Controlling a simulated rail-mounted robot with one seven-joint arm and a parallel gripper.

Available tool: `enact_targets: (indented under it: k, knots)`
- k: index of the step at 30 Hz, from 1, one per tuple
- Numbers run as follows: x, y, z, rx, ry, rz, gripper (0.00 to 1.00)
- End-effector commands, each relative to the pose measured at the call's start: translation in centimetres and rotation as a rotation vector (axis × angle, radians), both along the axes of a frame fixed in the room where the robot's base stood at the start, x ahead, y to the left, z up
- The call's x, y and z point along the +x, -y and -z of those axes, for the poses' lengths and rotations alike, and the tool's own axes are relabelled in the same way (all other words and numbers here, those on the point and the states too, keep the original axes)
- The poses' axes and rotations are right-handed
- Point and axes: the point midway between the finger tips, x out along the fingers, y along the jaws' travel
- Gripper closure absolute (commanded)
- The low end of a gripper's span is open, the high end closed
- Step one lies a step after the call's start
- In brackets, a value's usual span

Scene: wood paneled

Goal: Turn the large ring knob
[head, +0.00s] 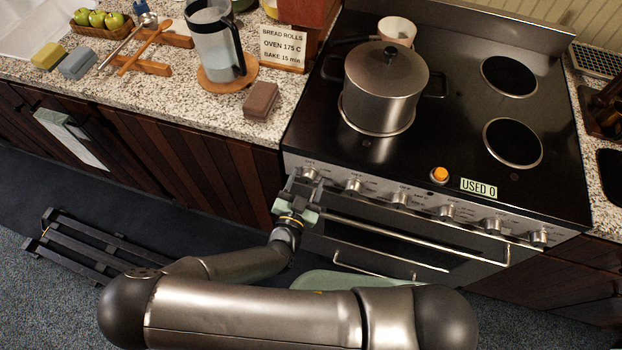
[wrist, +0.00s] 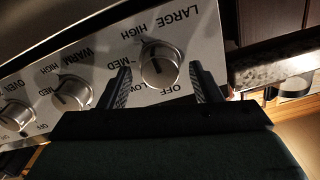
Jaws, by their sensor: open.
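The large ring knob (wrist: 160,66) is a round silver knob on the stove's front panel, with LARGE, HIGH, MED, LOW and OFF printed around it upside down in the wrist view. It is the leftmost knob (head: 309,173) in the head view. My gripper (wrist: 162,88) is open, with one dark finger on each side of the knob and a visible gap to each. I cannot tell how deep the fingers reach past the knob face. In the head view my gripper (head: 299,190) is at the panel's left end. The knob's exact setting is hard to read.
The WARM knob (wrist: 72,94) sits beside the left finger in the wrist view, with the OVEN knob (wrist: 15,116) beyond. The oven handle bar (head: 410,236) runs just below the knobs. A pot (head: 386,85) stands on the stove's left burner. A brown block (head: 261,100) lies on the counter.

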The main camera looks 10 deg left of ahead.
Motion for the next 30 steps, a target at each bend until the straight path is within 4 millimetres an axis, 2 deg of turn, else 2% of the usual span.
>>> enact_targets:
  k: [10, 11, 15, 16, 23, 30]
  knots:
    - [0.46, -0.04, -0.01, 0.000, 0.000, -0.003, 0.42]
    - [0.46, -0.04, -0.01, 0.000, 0.000, -0.003, 0.45]
    - [0.45, -0.05, -0.01, 0.000, 0.000, -0.003, 0.84]
    - [0.44, -0.05, -0.01, 0.000, 0.000, -0.003, 0.87]
    - [0.43, -0.03, -0.03, 0.010, 0.001, -0.003, 0.87]
    - [0.45, 0.04, -0.08, 0.094, 0.015, -0.001, 0.87]
